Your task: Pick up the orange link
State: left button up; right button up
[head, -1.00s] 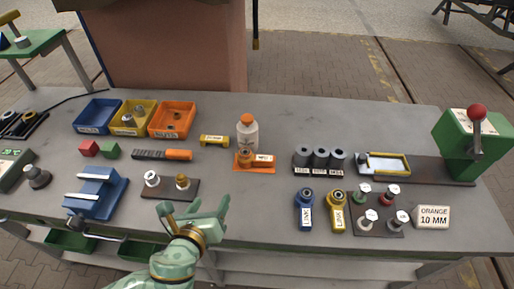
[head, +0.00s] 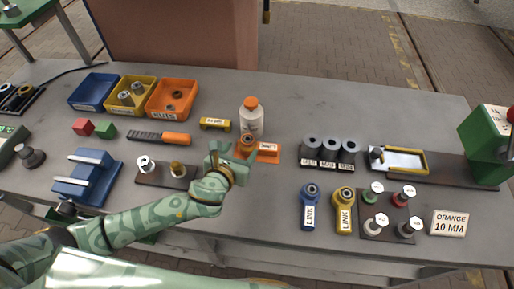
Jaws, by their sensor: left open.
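The orange link (head: 265,148) lies sideways on the bench, just in front of a white bottle with an orange cap (head: 250,116). Its white label is at the right and its ring end at the left. It seems to rest on a flat orange base. My left gripper (head: 228,152), green patterned, is open and empty, just left of and in front of the link. Its fingers partly hide the link's left end; I cannot tell whether they touch it. My right gripper is not in view.
A blue link (head: 311,208) and a yellow link (head: 344,212) lie at the front right, beside a dark plate with several knobs (head: 375,222). Grey cylinders (head: 328,150) stand right of the orange link. An ORANGE 10 MM sign (head: 450,223) stands far right.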

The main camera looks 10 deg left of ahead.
aim_at(247, 141)
pick_arm(q)
jog(key=b+x, duration=0.1)
jog(key=x, duration=0.4)
jog(key=shift+w+r, duration=0.1)
jog(key=shift+w, duration=0.1)
jog(key=shift+s+r, duration=0.1)
grip_shut()
jog(key=shift+r, duration=0.1)
